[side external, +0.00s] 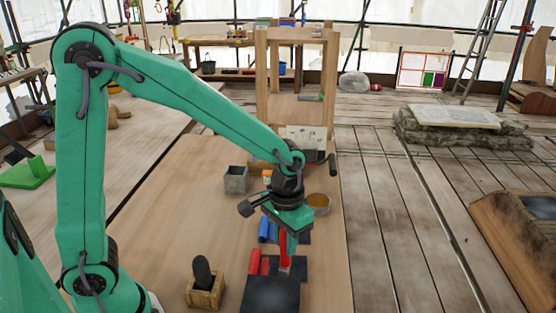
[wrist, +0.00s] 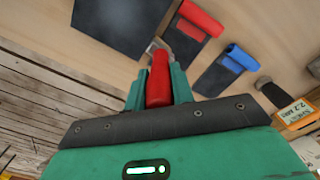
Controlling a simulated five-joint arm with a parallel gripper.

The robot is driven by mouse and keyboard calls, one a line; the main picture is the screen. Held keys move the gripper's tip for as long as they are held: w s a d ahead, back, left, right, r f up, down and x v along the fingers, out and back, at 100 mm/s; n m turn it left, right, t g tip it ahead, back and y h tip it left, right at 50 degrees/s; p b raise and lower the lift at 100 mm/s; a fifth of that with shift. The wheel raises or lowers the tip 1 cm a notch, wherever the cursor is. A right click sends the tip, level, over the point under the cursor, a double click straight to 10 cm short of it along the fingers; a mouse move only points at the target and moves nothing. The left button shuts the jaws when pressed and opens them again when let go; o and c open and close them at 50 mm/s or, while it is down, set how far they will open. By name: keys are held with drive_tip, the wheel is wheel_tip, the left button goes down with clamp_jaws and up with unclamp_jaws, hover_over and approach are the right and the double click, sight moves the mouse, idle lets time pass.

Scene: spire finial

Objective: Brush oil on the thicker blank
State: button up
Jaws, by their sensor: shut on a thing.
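My gripper (side external: 287,232) is shut on a red-handled tool that looks like a brush (side external: 285,262), pointing down. In the wrist view the red handle (wrist: 158,85) sits between the jaws, with a pale tip beyond it. A dark blank with a red roll along one edge (wrist: 183,40) lies just past the tip; a similar one with a blue roll (wrist: 226,72) lies to its right. I cannot tell which blank is thicker, or whether the tip touches anything. A round tin with amber contents (side external: 318,203) stands behind my gripper.
A large dark plate (side external: 270,297) lies at the front of the wooden table (side external: 185,190). A wooden block holding a dark upright piece (side external: 205,296) stands to its left. A grey square pot (side external: 236,180) stands further back. A box marked 2.7 mm (wrist: 298,112) shows at the right.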

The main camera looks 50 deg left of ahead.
drive_tip(key=shift+w+a+r, duration=0.1)
drive_tip(key=shift+w+a, duration=1.25)
drive_tip(key=shift+a, duration=0.15)
drive_tip(key=shift+w, duration=0.1)
drive_tip(key=shift+w+a, duration=1.25)
drive_tip(key=shift+a, duration=0.25)
drive_tip(key=shift+w+d, duration=0.1)
drive_tip(key=shift+w+d, duration=0.3)
drive_tip(key=shift+d, duration=0.05)
drive_tip(key=shift+s+d, duration=1.35)
drive_tip(key=shift+d, duration=0.1)
